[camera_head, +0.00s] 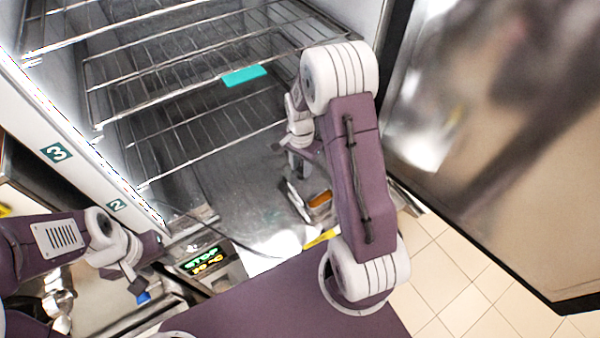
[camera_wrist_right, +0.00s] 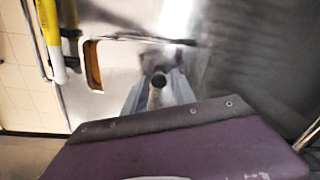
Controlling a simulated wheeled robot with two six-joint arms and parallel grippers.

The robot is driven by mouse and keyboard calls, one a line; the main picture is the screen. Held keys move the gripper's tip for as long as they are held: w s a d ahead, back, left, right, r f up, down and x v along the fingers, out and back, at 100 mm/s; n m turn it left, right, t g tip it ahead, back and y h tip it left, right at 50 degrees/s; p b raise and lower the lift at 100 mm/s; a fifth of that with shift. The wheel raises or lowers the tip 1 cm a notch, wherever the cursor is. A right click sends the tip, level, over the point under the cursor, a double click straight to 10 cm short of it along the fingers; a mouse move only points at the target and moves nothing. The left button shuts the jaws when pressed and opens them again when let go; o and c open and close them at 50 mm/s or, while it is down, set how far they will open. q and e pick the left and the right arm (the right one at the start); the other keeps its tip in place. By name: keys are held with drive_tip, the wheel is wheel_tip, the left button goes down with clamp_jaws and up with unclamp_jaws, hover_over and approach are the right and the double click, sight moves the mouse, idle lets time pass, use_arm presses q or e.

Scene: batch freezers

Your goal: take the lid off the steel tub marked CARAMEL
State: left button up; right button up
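A steel tub (camera_head: 322,211) with an orange-brown patch stands on the freezer floor, partly behind my right arm. In the right wrist view the orange-brown patch (camera_wrist_right: 93,66) shows in a slot beside a bright steel surface. No CARAMEL marking is readable. My right gripper (camera_head: 296,166) is above and left of the tub in the head view. In the wrist view its grey fingers (camera_wrist_right: 158,92) stand on both sides of a dark round knob (camera_wrist_right: 157,80); whether they touch it is unclear. My left gripper (camera_head: 138,288) is low at left, outside the freezer, near something small and blue.
Wire shelves (camera_head: 180,125) fill the freezer above; a teal block (camera_head: 244,75) lies on one. The open steel door (camera_head: 490,140) stands at right. A panel with a lit STOP display (camera_head: 203,260) is at the lower left. A yellow-and-white bar (camera_wrist_right: 52,40) runs beside the steel.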

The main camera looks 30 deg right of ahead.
drive_tip(key=c, duration=0.5)
drive_tip(key=shift+d, duration=0.15)
clamp_jaws()
drive_tip(key=shift+r, duration=0.3)
drive_tip(key=r+b, duration=0.1)
drive_tip(key=r, duration=0.2)
drive_tip(key=shift+d+r+b, duration=0.35)
drive_tip(key=s+d+r+b, duration=0.2)
drive_tip(key=s+d+r, duration=0.3)
drive_tip(key=d, duration=0.4)
drive_tip(key=shift+s+d+r, duration=0.15)
drive_tip(key=shift+d+r, duration=0.15)
drive_tip(key=shift+r, duration=0.6)
